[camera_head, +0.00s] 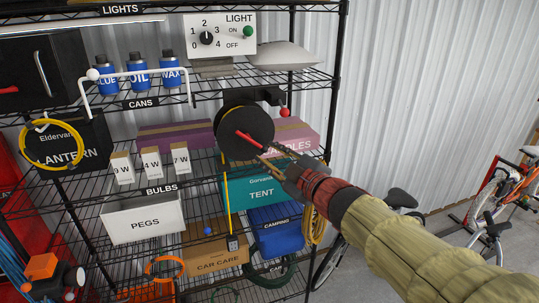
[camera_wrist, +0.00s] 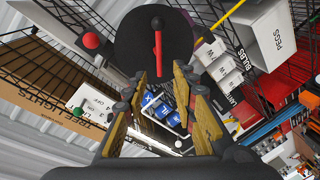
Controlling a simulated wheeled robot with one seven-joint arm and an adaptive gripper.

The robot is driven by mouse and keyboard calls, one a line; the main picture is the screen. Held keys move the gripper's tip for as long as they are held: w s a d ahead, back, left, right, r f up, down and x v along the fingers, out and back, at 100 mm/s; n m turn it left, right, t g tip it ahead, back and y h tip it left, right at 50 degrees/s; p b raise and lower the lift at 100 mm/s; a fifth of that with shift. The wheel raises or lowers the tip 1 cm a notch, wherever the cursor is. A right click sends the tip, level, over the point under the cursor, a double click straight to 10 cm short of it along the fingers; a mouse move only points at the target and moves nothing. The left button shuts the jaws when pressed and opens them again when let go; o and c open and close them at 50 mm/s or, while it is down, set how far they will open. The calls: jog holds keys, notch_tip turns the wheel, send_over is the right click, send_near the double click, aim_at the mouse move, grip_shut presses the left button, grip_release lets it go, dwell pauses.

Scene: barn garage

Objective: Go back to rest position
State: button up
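My gripper (camera_head: 268,160) reaches in from the right in the head view, in front of the shelf rack. In the wrist view my gripper (camera_wrist: 160,78) is open, with its two yellowish fingers apart and nothing held between them. Just beyond the fingertips is a black round reel (camera_head: 243,118) with a red lever (camera_head: 250,143). The reel (camera_wrist: 150,30) and its red lever (camera_wrist: 158,48) also show in the wrist view, the lever lying in line with the finger gap. Whether a fingertip touches the lever or reel is unclear.
The wire rack holds a teal tent box (camera_head: 240,190), a pegs box (camera_head: 143,220), a pink box (camera_head: 295,137) and a light switch panel (camera_head: 219,35). A yellow cord (camera_head: 227,205) hangs below the reel. Bicycles (camera_head: 510,190) stand at right; the wall beside the rack is bare.

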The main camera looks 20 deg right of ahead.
jog(key=s+d+f+m+g+h, duration=0.4)
jog(key=d+f+m+h, duration=0.25)
jog(key=d+f, duration=0.3)
jog(key=s+d+f+m+g+b, duration=0.2)
jog(key=s+f+m+g+b, duration=0.1)
jog(key=s+f, duration=0.3)
jog(key=s+a+f+m+g+y+b, duration=0.1)
jog(key=s+a+f+g+b, duration=0.1)
jog(key=s+a+f+b, duration=0.5)
jog(key=s+a+f+m+g+y+b, duration=0.1)
jog(key=s+a+f+g+y+b, duration=0.1)
jog(key=s+a+f+b, duration=0.5)
jog(key=shift+s+a+f+b, duration=0.35)
jog(key=shift+s+f+b, duration=0.25)
jog(key=shift+s+f, duration=2)
jog(key=shift+o, duration=0.6)
jog(key=shift+w+d+f+m, duration=0.1)
jog(key=shift+w+f+m, duration=0.15)
jog(key=shift+w+f, duration=0.25)
